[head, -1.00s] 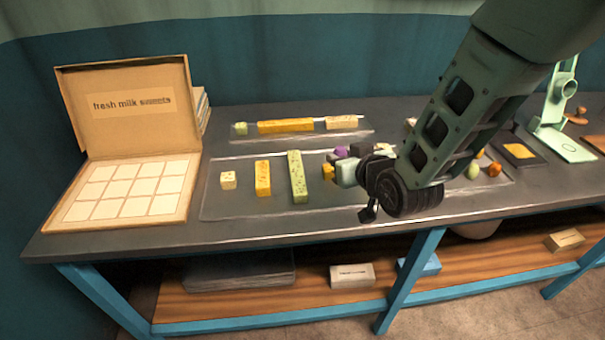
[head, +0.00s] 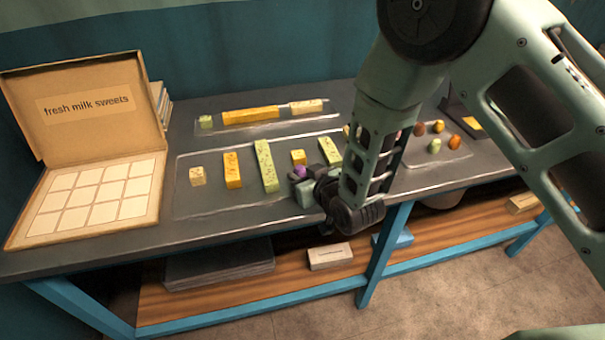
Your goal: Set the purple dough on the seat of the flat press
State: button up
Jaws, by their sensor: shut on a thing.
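The purple dough (head: 300,171) is a small rounded lump at the tips of my gripper (head: 302,182). The gripper is shut on it, above the front part of the long clear tray (head: 205,208). The fingers and wrist hide part of the dough, and the gap below it is hard to judge.
Yellow and green sweet bars (head: 265,166) lie on the tray beside the gripper. Several small coloured balls (head: 435,146) lie to the right of my arm. An open sweets box (head: 88,105) stands at the left. The counter's front strip (head: 150,245) is clear.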

jog(key=shift+f, duration=0.15)
jog(key=o, duration=0.9)
jog(key=shift+o, duration=0.2)
jog(key=shift+r, duration=0.25)
jog(key=shift+s+d, duration=0.25)
jog(key=shift+s, duration=0.1)
jog(key=b+v, duration=0.2)
jog(key=v, duration=0.9)
